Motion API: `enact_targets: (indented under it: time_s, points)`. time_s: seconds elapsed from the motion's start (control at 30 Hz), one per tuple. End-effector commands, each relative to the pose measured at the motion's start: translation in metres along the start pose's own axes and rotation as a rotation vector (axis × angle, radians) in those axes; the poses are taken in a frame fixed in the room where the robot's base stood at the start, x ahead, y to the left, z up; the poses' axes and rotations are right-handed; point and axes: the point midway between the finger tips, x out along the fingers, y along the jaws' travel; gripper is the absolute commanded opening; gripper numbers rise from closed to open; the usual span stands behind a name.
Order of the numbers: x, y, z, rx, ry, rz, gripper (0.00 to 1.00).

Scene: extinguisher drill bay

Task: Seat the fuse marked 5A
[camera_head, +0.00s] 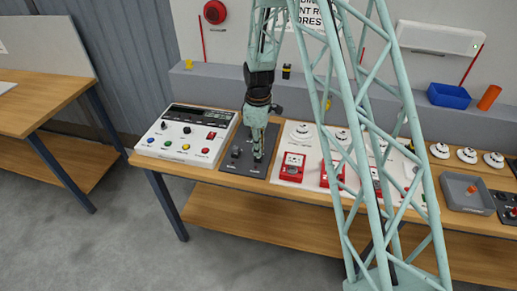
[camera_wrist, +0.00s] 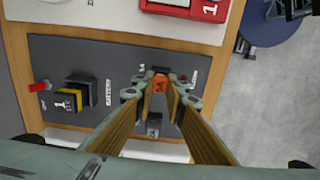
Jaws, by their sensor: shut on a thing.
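My gripper (camera_wrist: 160,92) is shut on an orange fuse (camera_wrist: 160,83) marked 5A, which shows between the fingertips in the wrist view. The fingers point down at a dark grey panel (camera_wrist: 60,52). Whether the fuse is in a socket or just above the panel cannot be told, as the fingers hide its surroundings. A grey block (camera_wrist: 153,126) with an unclear mark sits nearer the wrist, partly between the fingers. In the head view my gripper (camera_head: 257,152) is over the same panel (camera_head: 238,168), and the fuse cannot be made out.
The panel also carries a black and yellow block (camera_wrist: 70,100) and a red switch (camera_wrist: 40,86). A control box (camera_head: 187,135) stands left of the panel. A white board with red call points (camera_head: 291,166) lies to the right. The bench edge is close in front.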

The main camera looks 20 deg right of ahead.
Motion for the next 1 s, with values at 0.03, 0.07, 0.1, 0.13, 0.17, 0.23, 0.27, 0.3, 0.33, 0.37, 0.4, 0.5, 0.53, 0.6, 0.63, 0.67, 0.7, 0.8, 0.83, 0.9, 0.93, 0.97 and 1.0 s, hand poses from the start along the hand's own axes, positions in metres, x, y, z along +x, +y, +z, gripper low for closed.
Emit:
enact_targets:
  time_s: [0.03,0.07,0.1,0.13,0.17,0.23,0.27,0.3,0.33,0.37,0.4,0.5,0.53,0.6,0.63,0.67,0.7,0.8,0.83,0.9,0.93,0.97,1.0]
  points:
    - [0.0008,0.0,0.0,0.0,0.0,0.0,0.07]
    - [0.0011,0.0,0.0,0.0,0.0,0.0,0.07]
    - [0.0014,0.0,0.0,0.0,0.0,0.0,0.07]
    - [0.0017,-0.0001,0.0,0.0,0.0,0.0,0.07]
    - [0.002,-0.0001,0.0,0.0,0.0,0.0,0.07]
    - [0.0026,0.0,0.0,0.0,0.0,0.0,0.07]
    - [0.0029,0.0,0.0,0.0,0.0,0.0,0.07]
    - [0.0032,-0.0001,0.0,0.0,0.0,0.0,0.07]
    - [0.0035,-0.0001,0.0,0.0,0.0,0.0,0.07]
    - [0.0037,0.0,0.0,0.0,0.0,0.0,0.07]
    - [0.0041,0.0,0.0,0.0,0.0,0.0,0.07]
    - [0.005,0.0,0.0,0.0,0.0,0.0,0.07]
    - [0.0053,0.0,0.0,0.0,0.0,0.0,0.07]
    - [0.0059,0.0,0.0,0.0,0.0,0.0,0.07]
    - [0.0062,0.0,0.0,0.0,0.0,0.0,0.07]
    - [0.0064,0.0,0.0,0.0,0.0,0.0,0.07]
    - [0.0068,-0.0001,0.0001,0.0,0.0,0.0,0.07]
    - [0.0077,0.0,0.0,0.0,0.0,0.0,0.07]
    - [0.008,0.0,0.0,0.0,0.0,0.0,0.07]
    - [0.0086,-0.0001,0.0,0.0,0.0,0.0,0.07]
    - [0.0089,0.0,0.0,0.0,0.0,0.0,0.07]
    - [0.0092,0.0,0.0,0.0,0.0,0.0,0.07]
    - [0.0095,-0.0001,0.0,0.0,0.0,0.0,0.07]
